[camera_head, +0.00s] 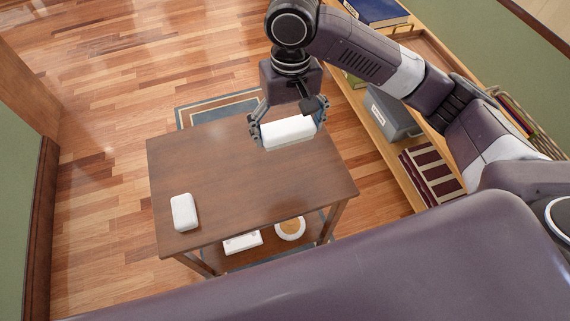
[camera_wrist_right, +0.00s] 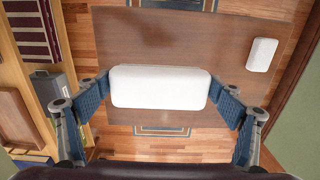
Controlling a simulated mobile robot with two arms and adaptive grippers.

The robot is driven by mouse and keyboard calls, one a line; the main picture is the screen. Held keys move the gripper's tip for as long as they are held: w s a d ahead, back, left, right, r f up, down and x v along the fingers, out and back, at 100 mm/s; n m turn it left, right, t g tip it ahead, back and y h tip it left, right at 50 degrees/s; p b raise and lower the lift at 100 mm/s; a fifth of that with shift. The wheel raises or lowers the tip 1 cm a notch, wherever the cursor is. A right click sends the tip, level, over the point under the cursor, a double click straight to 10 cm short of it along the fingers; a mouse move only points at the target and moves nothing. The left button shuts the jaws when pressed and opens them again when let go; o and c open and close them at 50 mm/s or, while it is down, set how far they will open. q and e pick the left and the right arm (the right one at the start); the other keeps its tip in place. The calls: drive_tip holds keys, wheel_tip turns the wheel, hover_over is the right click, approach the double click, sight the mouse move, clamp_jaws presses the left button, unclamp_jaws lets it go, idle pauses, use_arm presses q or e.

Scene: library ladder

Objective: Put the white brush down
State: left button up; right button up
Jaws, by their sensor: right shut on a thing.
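The white brush (camera_head: 289,132) is a white rounded block in my right gripper (camera_head: 288,130), over the far right part of the brown table (camera_head: 240,190). The gripper is shut on its two ends. In the right wrist view the white brush (camera_wrist_right: 160,87) lies between the blue finger pads of my right gripper (camera_wrist_right: 160,92), with the tabletop (camera_wrist_right: 150,30) beneath. Its height above the table is hard to tell. A second white block (camera_head: 184,212) lies on the table at the near left; it also shows in the right wrist view (camera_wrist_right: 262,55). My left gripper is not in view.
The middle of the tabletop is clear. A lower shelf holds a white box (camera_head: 242,242) and a round white-rimmed item (camera_head: 291,229). A wooden shelf with a grey box (camera_head: 393,112) and books (camera_head: 432,172) stands to the right. A blue rug (camera_head: 220,108) lies behind the table.

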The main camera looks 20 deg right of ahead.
sight(288, 182)
wheel_tip(288, 182, down, 20)
drive_tip(key=shift+s+r, duration=0.1)
drive_tip(key=shift+r, duration=0.05)
idle(0.4)
drive_tip(key=o, duration=1.2)
wheel_tip(288, 182, up, 12)
drive_tip(key=shift+r, duration=0.1)
